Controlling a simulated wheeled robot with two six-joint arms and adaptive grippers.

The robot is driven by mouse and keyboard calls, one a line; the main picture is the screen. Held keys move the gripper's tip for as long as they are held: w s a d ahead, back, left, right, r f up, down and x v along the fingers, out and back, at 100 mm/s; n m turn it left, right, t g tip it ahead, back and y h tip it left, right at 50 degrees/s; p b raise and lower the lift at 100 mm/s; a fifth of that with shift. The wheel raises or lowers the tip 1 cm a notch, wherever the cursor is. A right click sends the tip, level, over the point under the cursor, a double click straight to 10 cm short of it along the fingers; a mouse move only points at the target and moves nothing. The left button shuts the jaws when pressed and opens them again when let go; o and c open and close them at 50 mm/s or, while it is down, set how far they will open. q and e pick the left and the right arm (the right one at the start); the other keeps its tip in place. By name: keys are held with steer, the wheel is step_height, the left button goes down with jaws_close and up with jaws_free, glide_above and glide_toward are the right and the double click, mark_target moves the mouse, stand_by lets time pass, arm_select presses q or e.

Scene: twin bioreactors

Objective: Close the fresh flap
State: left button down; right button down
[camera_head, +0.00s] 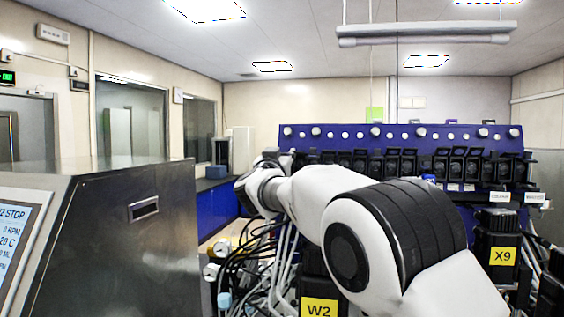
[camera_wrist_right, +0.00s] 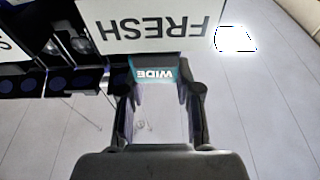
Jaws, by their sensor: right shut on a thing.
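My right arm reaches across the head view to the left end of the blue panel. The right gripper (camera_wrist_right: 160,76) shows from behind in the wrist view, one finger on each side of a dark teal piece marked WIDE (camera_wrist_right: 156,73), shut on it. This piece sits right by the white FRESH sign (camera_wrist_right: 160,22), which reads upside down. I cannot tell how far the fresh flap is swung. In the head view the wrist hides most of the gripper. My left gripper is not in view.
The blue panel (camera_head: 345,135) carries a row of black flaps or clamps. Grey tubes and black cables (camera_head: 262,262) hang below my right arm. A steel console (camera_head: 110,235) with a screen stands at left. Black units marked W2 (camera_head: 319,308) and X9 (camera_head: 503,256) stand in front.

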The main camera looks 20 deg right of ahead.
steer(key=c, duration=1.2)
jaws_free()
steer(key=shift+r, duration=0.25)
steer(key=shift+o, duration=0.4)
steer(key=shift+w+d+f, duration=0.15)
steer(key=shift+w+f, duration=0.05)
steer(key=v, duration=1.2)
